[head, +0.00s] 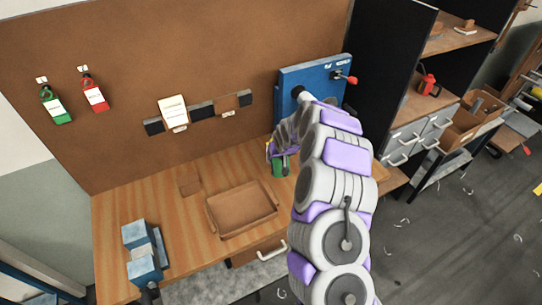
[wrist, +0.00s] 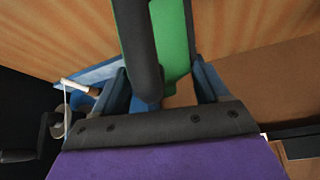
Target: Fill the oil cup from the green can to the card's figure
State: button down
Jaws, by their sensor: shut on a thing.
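My gripper (head: 279,150) is at the right side of the wooden bench, in front of the blue machine panel (head: 312,75). It is shut on the green can (head: 279,168). In the wrist view, the can's green body (wrist: 176,40) and dark handle (wrist: 140,45) show between the fingers (wrist: 160,88). I cannot tell whether the can touches the bench. A white card (head: 173,110) with print too small to read is on the brown back board. I cannot make out the oil cup for certain.
A shallow brown tray (head: 241,209) lies mid-bench, with a small brown block (head: 189,185) behind it. A blue vise (head: 143,250) stands at front left. Green (head: 56,106) and red (head: 95,95) labelled items hang on the board. A red can (head: 428,84) stands on the right shelf.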

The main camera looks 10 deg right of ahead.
aim_at(279, 161)
jog(key=shift+f, duration=0.1)
jog(key=f+t+b, duration=0.1)
jog(key=b, duration=0.2)
jog(key=shift+s+f, duration=0.2)
jog(key=b, duration=0.3)
jog(key=f+t+b, duration=0.1)
jog(key=b, duration=0.3)
jog(key=shift+s+a+f+b, duration=0.1)
jog(key=shift+s+f+b, duration=0.15)
jog(key=shift+b, duration=0.05)
jog(key=shift+t+b, duration=0.3)
jog(key=shift+b, duration=0.75)
